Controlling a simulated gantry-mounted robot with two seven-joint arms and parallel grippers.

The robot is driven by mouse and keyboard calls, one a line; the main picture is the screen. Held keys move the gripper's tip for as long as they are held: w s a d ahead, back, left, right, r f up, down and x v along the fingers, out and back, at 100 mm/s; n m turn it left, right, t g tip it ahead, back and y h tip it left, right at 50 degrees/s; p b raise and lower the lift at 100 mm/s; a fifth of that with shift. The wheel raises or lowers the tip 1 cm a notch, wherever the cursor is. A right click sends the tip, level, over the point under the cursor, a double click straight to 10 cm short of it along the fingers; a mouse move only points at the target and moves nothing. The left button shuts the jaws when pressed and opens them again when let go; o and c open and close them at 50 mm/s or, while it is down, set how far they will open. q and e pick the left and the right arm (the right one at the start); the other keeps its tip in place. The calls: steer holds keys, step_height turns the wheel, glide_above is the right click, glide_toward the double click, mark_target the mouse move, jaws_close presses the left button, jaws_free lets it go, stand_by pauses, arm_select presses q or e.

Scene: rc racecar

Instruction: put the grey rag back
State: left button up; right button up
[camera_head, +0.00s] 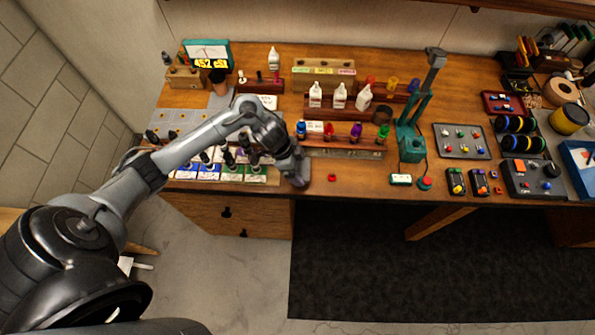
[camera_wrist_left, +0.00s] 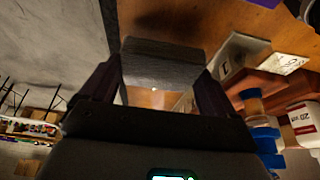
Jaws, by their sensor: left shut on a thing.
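My left gripper (camera_head: 299,178) is at the front edge of the wooden bench, just left of a small red cap (camera_head: 332,177). In the left wrist view its two dark fingers (camera_wrist_left: 155,88) are shut on a grey, cloth-like piece, which I take to be the grey rag (camera_wrist_left: 160,65). The rag spans the gap between the fingers, with brown wood beyond it. In the head view I cannot make out the rag apart from the gripper. My right gripper is not in view.
A rack of coloured bottles (camera_head: 345,140) stands just behind the gripper. White bottles (camera_head: 340,95) stand farther back. A green stand (camera_head: 411,140) rises to the right.

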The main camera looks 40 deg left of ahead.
arm_select(q)
steer(key=shift+a+f, duration=0.1)
steer(key=shift+f, duration=2)
steer(key=shift+f, duration=0.1)
steer(key=o, duration=0.7)
steer(key=shift+o, duration=0.2)
